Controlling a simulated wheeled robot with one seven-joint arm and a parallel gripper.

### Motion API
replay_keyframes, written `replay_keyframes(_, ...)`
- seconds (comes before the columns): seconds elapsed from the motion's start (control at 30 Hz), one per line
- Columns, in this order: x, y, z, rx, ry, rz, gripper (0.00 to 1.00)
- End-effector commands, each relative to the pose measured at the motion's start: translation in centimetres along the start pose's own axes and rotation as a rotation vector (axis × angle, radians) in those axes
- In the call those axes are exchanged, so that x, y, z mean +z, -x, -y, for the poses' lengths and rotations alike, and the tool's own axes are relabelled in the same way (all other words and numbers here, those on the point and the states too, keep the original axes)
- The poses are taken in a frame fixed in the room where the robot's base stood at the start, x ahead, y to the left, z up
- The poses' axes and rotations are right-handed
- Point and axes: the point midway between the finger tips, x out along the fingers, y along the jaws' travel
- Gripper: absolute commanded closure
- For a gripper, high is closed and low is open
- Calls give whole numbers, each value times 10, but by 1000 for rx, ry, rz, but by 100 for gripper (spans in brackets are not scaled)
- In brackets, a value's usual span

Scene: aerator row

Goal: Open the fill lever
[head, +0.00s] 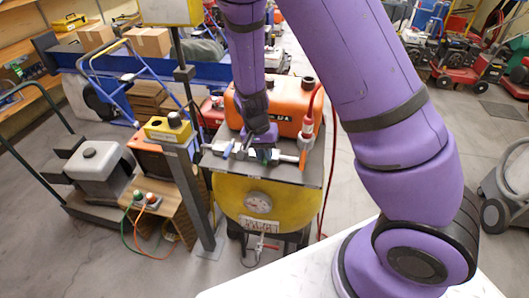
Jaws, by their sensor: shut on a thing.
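A silver pipe manifold (285,157) runs across the dark top plate of a yellow round tank. A small blue lever (227,149) stands tilted at its left part. A dark green part (265,155) sits on its middle. My purple gripper (258,138) reaches down to the manifold's middle, right of the blue lever. Its fingers are shut at a lever there, which they mostly hide. No label is readable to confirm which lever is the fill lever. A red lever (263,244) sits low on the tank's front, apart from my gripper.
A yellow tank (228,196) with a round gauge (258,202) carries the manifold. An orange tank (285,108) stands right behind it, with a red hose at its right.

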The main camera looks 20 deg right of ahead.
Motion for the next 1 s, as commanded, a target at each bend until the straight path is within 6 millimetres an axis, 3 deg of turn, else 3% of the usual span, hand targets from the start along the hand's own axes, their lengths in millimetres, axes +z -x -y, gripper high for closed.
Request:
replay_keyframes(0.37, -1, 2, 5, -1, -98, 19, 100)
replay_keyframes(1.0, -14, 7, 30, -2, -657, 130, 100)
